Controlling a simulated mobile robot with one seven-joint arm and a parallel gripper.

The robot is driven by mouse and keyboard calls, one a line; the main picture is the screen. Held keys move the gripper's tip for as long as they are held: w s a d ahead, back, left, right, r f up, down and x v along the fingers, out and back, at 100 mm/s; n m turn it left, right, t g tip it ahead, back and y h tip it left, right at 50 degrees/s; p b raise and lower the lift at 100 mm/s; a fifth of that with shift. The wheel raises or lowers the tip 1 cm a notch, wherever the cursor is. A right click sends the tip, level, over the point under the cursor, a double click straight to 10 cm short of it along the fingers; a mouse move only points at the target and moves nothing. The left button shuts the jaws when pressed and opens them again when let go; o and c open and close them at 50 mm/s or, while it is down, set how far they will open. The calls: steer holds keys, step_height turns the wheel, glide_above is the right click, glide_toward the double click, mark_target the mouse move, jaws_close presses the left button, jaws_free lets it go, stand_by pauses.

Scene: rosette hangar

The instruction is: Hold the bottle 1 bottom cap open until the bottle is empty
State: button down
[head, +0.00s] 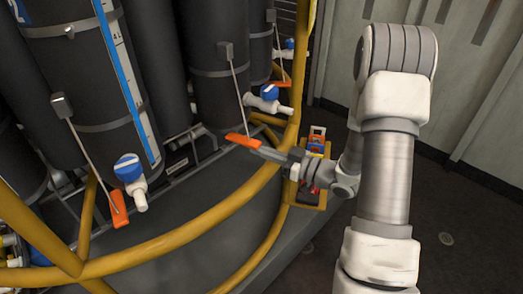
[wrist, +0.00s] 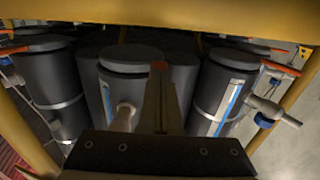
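Several tall dark bottles stand in a rack. The near left bottle (head: 75,75) bears a blue "2", a blue-striped gauge, a blue-knobbed valve (head: 128,168) and an orange handle (head: 119,208) hanging on a wire. The middle bottle (head: 215,70) shows no readable number, so I cannot confirm it is bottle 1. A wire runs from its bracket to another orange handle (head: 240,140). My gripper (head: 262,149) is at this handle, its fingers seemingly closed on the end. In the wrist view, the fingers (wrist: 159,85) are together with orange at their tips. Bottom cap and fill level are unclear.
A yellow rail (head: 190,238) curves round the rack, close under my arm. Another blue-knobbed valve (head: 268,93) is behind. A yellow box (head: 308,193) with red and blue items is beside the rail. Dark floor (head: 465,215) is open at right, before a pale wall (head: 490,125).

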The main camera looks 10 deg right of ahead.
mark_target(258, 145)
steer(key=shift+w+a+r+p, duration=0.15)
steer(key=shift+r+p, duration=0.3)
steer(key=shift+r, duration=0.4)
steer(key=shift+w+a+r+p, duration=0.1)
steer(key=shift+r+p, duration=0.3)
steer(key=shift+r, duration=0.45)
steer(key=shift+f, duration=0.1)
steer(key=shift+a, duration=0.1)
stand_by(0.8)
steer(key=shift+f, duration=0.2)
steer(key=shift+s+f+b, duration=0.15)
steer(key=shift+f+b, duration=1.1)
steer(key=shift+f, duration=0.05)
steer(key=shift+s+f, duration=0.1)
steer(key=shift+f, duration=0.25)
steer(key=shift+d, duration=0.2)
